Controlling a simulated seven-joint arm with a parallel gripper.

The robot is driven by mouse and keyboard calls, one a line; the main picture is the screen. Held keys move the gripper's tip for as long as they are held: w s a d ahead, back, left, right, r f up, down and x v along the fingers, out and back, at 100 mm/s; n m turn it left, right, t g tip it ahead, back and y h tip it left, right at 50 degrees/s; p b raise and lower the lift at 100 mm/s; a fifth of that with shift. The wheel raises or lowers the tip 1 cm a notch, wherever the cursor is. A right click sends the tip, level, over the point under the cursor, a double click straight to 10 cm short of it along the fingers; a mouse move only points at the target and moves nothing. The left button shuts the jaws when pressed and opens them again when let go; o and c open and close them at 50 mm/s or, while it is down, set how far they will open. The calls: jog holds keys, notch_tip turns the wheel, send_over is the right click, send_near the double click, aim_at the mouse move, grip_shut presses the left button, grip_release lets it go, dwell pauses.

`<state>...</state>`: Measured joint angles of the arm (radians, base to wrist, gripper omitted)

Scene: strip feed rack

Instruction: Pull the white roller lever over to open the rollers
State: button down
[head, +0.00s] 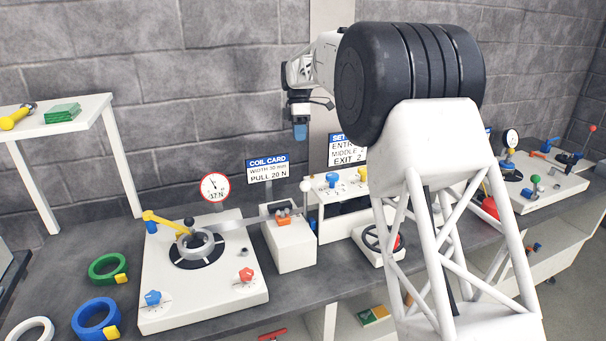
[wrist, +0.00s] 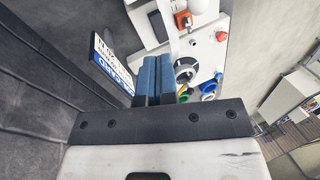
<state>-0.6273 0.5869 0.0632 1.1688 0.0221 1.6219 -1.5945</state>
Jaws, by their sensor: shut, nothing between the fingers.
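The white roller lever (head: 305,186) shows in the head view as a pale round knob on a thin stem, at the left end of the roller stand (head: 330,224). It stands about upright. My gripper (head: 300,133), with blue fingertips, hangs well above the lever, apart from it, fingers pointing down. The gripper also shows in the wrist view (wrist: 155,78), where its two blue fingers are together with nothing between them. I cannot make out the lever in the wrist view. My arm hides part of the stand's right side.
A coil card sign (head: 267,169) stands left of the lever, close beside the fingers in the wrist view (wrist: 112,62). A white block with an orange piece (head: 284,217) stands below. A decoiler with a dial (head: 215,187) is at left. Green (head: 107,267) and blue (head: 97,317) coils lie left.

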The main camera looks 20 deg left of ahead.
jog(key=shift+s+f, duration=0.1)
jog(key=shift+f, duration=0.05)
jog(key=s+d+f, duration=0.3)
jog(key=s+f, duration=0.2)
jog(key=f, duration=0.5)
jog(key=shift+s+d, duration=0.35)
jog(key=shift+d, duration=0.05)
jog(key=shift+s+d, duration=0.1)
jog(key=shift+d, duration=0.05)
dwell(0.7)
